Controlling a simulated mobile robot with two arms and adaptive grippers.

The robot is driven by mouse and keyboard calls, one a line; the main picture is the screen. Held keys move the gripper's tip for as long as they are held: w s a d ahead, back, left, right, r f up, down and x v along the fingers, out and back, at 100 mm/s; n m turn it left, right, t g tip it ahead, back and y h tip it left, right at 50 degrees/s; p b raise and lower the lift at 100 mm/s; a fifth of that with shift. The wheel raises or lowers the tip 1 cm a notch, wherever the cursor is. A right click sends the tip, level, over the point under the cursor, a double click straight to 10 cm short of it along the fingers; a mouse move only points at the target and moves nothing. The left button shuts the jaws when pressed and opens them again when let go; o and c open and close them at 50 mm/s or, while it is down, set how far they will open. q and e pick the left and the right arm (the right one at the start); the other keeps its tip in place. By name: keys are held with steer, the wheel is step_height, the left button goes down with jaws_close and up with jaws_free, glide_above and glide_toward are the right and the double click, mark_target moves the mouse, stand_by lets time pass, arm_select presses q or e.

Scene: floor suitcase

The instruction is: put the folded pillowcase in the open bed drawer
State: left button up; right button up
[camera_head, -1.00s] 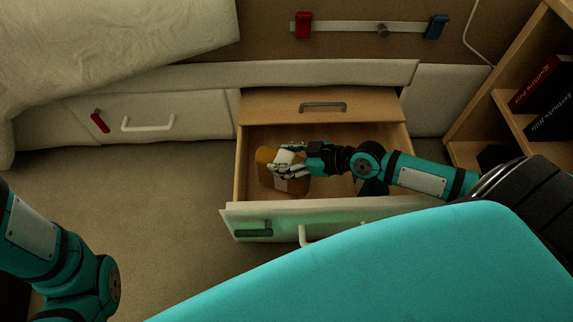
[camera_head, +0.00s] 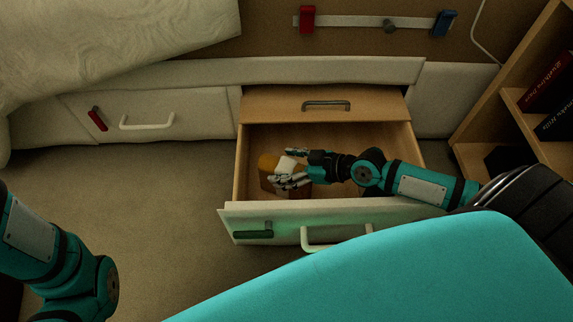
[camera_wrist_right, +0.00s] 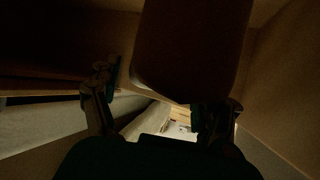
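The folded pillowcase (camera_head: 268,161) looks orange-brown with a pale patch and lies inside the open bed drawer (camera_head: 228,222), near its left end. My right gripper (camera_head: 291,167) is in the drawer at the pillowcase, its fingers spread, one above and one below the pale patch. In the right wrist view, the dark brown pillowcase (camera_wrist_right: 190,50) fills the top middle. There my gripper's fingers (camera_wrist_right: 158,100) are wide apart, with a gap at the left finger; contact at the right one is unclear. My left arm shows at the left edge, but its gripper is out of view.
A closed drawer (camera_head: 150,118) with a white handle is to the left. A bookshelf (camera_head: 500,100) with books stands at the right. A rail (camera_head: 350,22) with red and blue pieces is on the back panel. The drawer's right part is under my arm.

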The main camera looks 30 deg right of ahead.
steer(key=shift+r, duration=0.15)
steer(key=p+v, duration=0.1)
steer(key=v, duration=1.1)
